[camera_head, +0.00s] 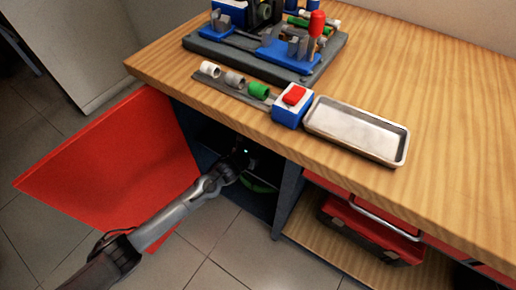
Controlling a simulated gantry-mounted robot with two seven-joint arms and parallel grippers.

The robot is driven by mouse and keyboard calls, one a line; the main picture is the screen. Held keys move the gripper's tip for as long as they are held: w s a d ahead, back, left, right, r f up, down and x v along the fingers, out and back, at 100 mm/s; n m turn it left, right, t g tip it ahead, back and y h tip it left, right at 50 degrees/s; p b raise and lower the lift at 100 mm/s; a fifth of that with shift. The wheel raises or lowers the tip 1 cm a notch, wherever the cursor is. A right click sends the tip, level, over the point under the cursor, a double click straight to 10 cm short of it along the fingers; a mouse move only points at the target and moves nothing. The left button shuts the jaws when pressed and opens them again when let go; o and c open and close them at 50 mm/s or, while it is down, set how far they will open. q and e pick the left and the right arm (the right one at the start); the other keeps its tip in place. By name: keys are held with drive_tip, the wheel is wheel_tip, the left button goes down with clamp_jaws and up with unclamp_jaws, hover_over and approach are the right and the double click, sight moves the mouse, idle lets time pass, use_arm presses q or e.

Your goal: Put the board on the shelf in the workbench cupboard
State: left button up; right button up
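The workbench cupboard (204,133) stands open under the bench's left end, its red door (115,160) swung out to the left. My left arm reaches in through the opening. My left gripper (246,162) is inside the dark cupboard; its fingers are too small and dark to tell open from shut. Something green (258,186) shows just below it; I cannot tell whether it is held or what it is. The shelf inside is not clearly visible. A narrow grey board with pipe fittings (226,84) lies at the bench's front edge. My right gripper is not in view.
On the wooden bench top (440,110) are a large grey base with blue clamps (220,47), a blue-white box with a red button (293,100) and an empty metal tray (357,130). A red toolbox (370,232) sits on the lower shelf to the right.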

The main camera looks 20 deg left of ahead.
use_arm(q)
drive_tip(key=shift+r, duration=0.1)
drive_tip(key=shift+w, duration=0.1)
drive_tip(key=o, duration=1.2)
